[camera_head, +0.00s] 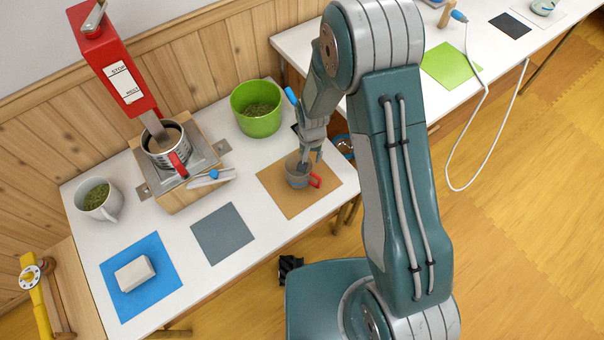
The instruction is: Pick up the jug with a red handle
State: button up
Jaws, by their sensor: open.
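A small grey jug (297,178) with a red handle (315,180) stands upright on a brown mat (336,191) at the table's right. My gripper (307,158) is open and points down at its rim, with the fingertips overlapping the jug's mouth. I cannot tell whether they touch it or reach inside. A second, metal jug (160,158) with a red handle (178,163) stands under the spout of a red machine (112,62) on a raised stand, with brownish contents.
A green pot (257,123) stands behind the brown mat, close to my arm. A white mug (97,202), a white block on a blue mat (160,290) and a bare grey mat (224,234) lie left. A second table (386,88) stands behind my arm.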

aim_at(310, 175)
notch_tip(310, 175, down, 11)
jog(key=shift+f, duration=0.1)
jog(key=shift+s+d, duration=0.1)
grip_shut()
dwell(0.3)
